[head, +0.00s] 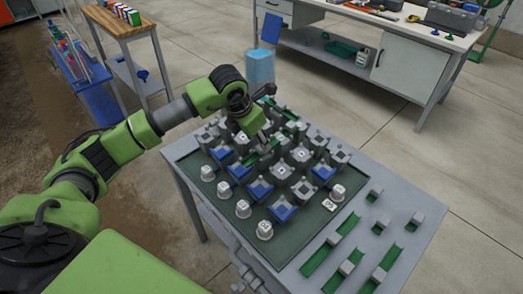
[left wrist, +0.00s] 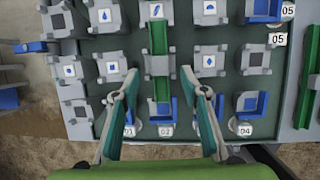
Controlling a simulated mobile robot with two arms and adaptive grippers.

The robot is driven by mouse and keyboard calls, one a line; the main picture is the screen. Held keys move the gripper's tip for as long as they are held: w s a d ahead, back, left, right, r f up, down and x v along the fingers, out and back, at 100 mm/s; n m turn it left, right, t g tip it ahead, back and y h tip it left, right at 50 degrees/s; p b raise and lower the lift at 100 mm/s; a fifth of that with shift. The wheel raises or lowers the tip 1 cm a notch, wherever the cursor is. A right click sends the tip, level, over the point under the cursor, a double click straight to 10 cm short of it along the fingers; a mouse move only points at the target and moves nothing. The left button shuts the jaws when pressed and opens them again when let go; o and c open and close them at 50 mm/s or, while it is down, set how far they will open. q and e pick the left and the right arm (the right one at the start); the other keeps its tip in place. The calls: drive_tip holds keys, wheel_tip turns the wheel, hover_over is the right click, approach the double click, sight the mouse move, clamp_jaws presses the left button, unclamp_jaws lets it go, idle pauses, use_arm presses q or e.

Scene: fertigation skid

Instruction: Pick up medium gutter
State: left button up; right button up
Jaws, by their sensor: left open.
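A green gutter (left wrist: 158,38) lies on the board straight ahead of my left gripper (left wrist: 160,84) in the left wrist view. It runs lengthwise between the open fingers, and a grey block covers part of it. In the head view the left gripper (head: 264,143) is low over the middle of the board, close to a green gutter piece (head: 257,156). The fingers are apart and hold nothing. More green gutters lie on the table's right side, longer ones (head: 318,262) and short ones (head: 380,226). I cannot tell by size which is the medium one. My right gripper is not in view.
The dark green board (head: 196,160) carries rows of grey blocks, blue pieces (head: 282,212) and white numbered cups (head: 243,208), close around the gripper. A blue bin (head: 260,66) stands behind the table. A workbench (head: 410,68) is farther back, with open floor (head: 455,140) between.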

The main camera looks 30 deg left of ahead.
sight(261, 151)
use_arm(q)
drive_tip(key=p+x, duration=0.1)
drive_tip(key=x, duration=0.4)
clamp_jaws()
drive_tip(key=shift+r, duration=0.2)
